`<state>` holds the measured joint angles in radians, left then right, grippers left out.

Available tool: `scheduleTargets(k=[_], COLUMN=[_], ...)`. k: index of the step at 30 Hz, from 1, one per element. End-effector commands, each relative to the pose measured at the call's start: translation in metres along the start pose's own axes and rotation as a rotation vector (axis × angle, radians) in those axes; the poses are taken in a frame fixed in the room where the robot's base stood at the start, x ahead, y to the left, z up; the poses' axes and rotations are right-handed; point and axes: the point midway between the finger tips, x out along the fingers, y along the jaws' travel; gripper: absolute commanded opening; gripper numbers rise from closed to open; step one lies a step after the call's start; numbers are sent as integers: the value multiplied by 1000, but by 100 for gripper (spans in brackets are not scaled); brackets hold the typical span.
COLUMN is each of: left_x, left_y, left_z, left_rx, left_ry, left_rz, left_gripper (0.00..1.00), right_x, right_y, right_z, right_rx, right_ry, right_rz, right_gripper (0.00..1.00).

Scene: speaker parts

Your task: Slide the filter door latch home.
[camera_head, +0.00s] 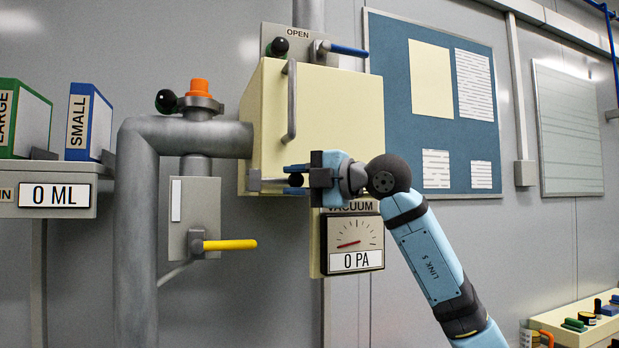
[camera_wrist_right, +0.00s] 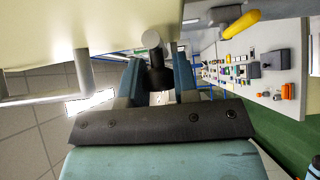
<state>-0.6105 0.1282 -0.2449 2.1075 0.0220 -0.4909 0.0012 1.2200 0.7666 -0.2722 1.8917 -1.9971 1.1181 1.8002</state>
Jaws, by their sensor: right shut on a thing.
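The cream filter box (camera_head: 345,105) is mounted on the wall, with a grey vertical handle (camera_head: 291,100) on its door. At its lower edge a grey latch rod (camera_head: 270,181) runs sideways to a dark knob (camera_head: 295,180). My right gripper (camera_head: 298,177) is at the box's lower edge, shut on the latch knob. In the right wrist view the dark knob (camera_wrist_right: 158,78) sits between the two blue fingers of my right gripper (camera_wrist_right: 157,84), below the grey rod end (camera_wrist_right: 151,40). The latch's far end is hard to make out. My left gripper is not in view.
An OPEN plate (camera_head: 297,31) with a blue lever (camera_head: 350,50) sits above the box. A vacuum gauge (camera_head: 354,242) reading 0 PA hangs just below. A grey pipe (camera_head: 135,240) and a yellow-handled valve (camera_head: 228,244) stand left. A noticeboard (camera_head: 395,85) is behind right.

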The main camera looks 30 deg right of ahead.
Motion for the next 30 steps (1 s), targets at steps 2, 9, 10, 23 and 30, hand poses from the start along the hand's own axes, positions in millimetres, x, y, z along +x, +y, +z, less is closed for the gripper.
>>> scheduleTargets(k=[2,9,10,23,30], left_x=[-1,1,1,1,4], left_y=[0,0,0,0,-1], left_z=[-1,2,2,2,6], left_rx=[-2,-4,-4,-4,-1], left_ry=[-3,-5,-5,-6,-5], left_rz=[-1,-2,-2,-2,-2], left_gripper=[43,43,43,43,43], right_x=[5,6,6,2,-37], right_y=[1,0,0,0,-1], right_z=[-6,-6,-6,-5,-5], right_rx=[-2,-1,-1,-1,-2], right_ry=[1,1,1,0,-3], right_rz=[-1,0,0,1,1], right_gripper=[0,0,35,54,54])
